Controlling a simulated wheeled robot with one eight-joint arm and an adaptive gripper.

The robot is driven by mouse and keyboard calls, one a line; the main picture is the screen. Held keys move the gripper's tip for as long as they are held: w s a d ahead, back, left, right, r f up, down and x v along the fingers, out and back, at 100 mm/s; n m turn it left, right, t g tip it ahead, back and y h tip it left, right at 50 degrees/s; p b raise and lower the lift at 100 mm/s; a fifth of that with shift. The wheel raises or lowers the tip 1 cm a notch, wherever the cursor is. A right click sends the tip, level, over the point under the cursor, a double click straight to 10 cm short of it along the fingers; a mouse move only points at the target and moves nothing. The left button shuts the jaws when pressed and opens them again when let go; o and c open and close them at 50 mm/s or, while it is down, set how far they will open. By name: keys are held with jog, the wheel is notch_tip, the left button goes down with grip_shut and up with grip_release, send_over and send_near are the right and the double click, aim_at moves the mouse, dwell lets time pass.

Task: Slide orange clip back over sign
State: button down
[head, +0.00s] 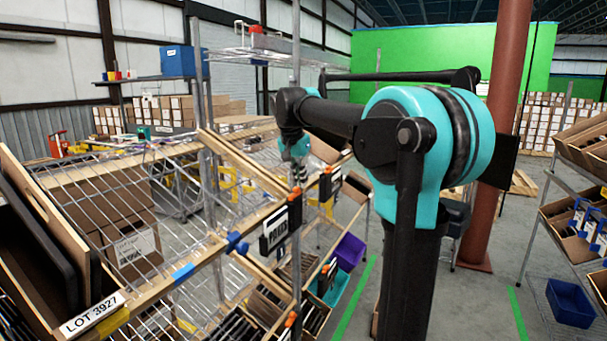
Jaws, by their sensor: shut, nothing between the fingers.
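A black sign with white lettering (275,232) hangs at the front edge of the wire shelf, left of centre. An orange clip (295,192) sits at the upper right of this sign, on its black holder. Another black sign (331,184) with an orange clip stands just to the right. My gripper (298,183) points down beside the orange clip, close above the first sign. It is shut and empty. Its fingertips are small and dark here, so I cannot tell if they touch the clip.
Metal posts rise near the gripper. Purple (350,252) and teal bins sit below. A red column (505,130) and another rack stand right, with open floor between.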

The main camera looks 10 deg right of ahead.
aim_at(294, 194)
jog(key=shift+s+a, duration=0.3)
jog(key=shift+s, duration=0.15)
jog(key=shift+s+a, duration=0.65)
jog(key=shift+s, duration=0.3)
jog(key=shift+s+a, duration=0.65)
jog(key=shift+s, duration=0.25)
jog(key=w+d, duration=0.1)
jog(key=w+d+r, duration=0.1)
jog(key=w, duration=0.1)
jog(key=shift+w+d, duration=0.15)
jog(key=shift+w, duration=0.05)
jog(key=v, duration=0.9)
jog(key=shift+s, duration=0.2)
